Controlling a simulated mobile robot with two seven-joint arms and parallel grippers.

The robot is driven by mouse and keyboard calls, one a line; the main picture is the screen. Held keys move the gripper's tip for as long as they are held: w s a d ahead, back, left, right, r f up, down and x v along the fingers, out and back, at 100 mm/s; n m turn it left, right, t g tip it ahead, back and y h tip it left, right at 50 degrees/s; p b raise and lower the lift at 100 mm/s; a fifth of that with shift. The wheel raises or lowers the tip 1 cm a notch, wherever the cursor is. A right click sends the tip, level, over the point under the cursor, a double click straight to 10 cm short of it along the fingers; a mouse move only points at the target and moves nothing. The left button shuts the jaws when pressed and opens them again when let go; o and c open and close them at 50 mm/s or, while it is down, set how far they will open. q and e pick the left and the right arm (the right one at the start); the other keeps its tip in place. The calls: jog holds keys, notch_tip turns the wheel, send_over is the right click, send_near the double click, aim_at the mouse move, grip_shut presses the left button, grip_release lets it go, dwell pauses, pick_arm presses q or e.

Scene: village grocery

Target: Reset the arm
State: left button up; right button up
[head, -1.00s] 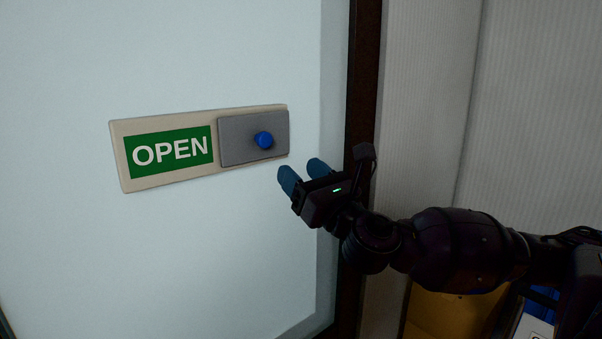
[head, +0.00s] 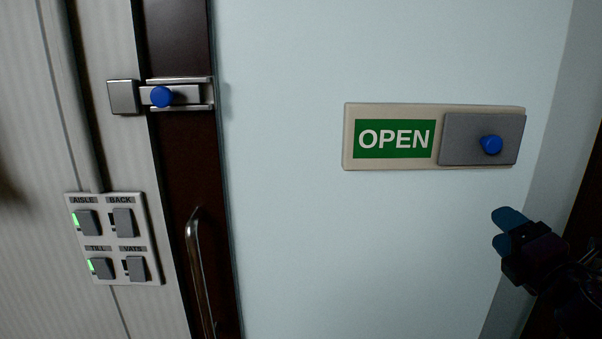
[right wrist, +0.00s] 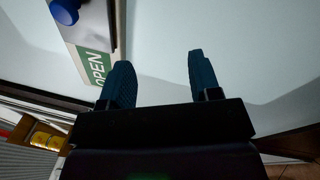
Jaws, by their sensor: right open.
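My right gripper (head: 507,229) is at the lower right of the head view, below the right end of the sign and clear of it. Its two blue fingers stand apart with nothing between them, as the right wrist view (right wrist: 157,82) also shows. The sign (head: 349,137) has a green panel reading OPEN (head: 394,138) and a grey sliding plate (head: 463,139) with a blue knob (head: 491,145) over its right part. In the right wrist view the blue knob (right wrist: 64,12) and green panel (right wrist: 98,67) lie beyond the left finger. My left gripper is not in view.
The sign is on a pale door panel (head: 300,230) in a dark frame. Left of it are a bolt with a blue knob (head: 161,97), a metal door handle (head: 197,270) and a switch panel (head: 112,239). Two switches, AISLE and TILL, show green lights.

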jog(key=s+a+f+m+g+h, duration=0.1)
jog(key=s+f+m+g, duration=0.15)
jog(key=f+m, duration=0.7)
jog(key=s+f+m+g, duration=0.1)
jog(key=s+f+m, duration=0.3)
jog(key=f, duration=1.1)
jog(key=s+a+f+m+g+h, duration=0.1)
jog(key=s+a+f+m+g, duration=0.1)
jog(key=s+f+m, duration=0.3)
jog(key=s+a+f+m+g+h, duration=0.1)
jog(key=s+a+f+m, duration=0.3)
jog(key=s+f, duration=0.5)
notch_tip(320, 180, down, 4)
jog(key=shift+s+r+m+g, duration=0.2)
jog(key=shift+m+g, duration=0.15)
jog(key=shift+g, duration=0.3)
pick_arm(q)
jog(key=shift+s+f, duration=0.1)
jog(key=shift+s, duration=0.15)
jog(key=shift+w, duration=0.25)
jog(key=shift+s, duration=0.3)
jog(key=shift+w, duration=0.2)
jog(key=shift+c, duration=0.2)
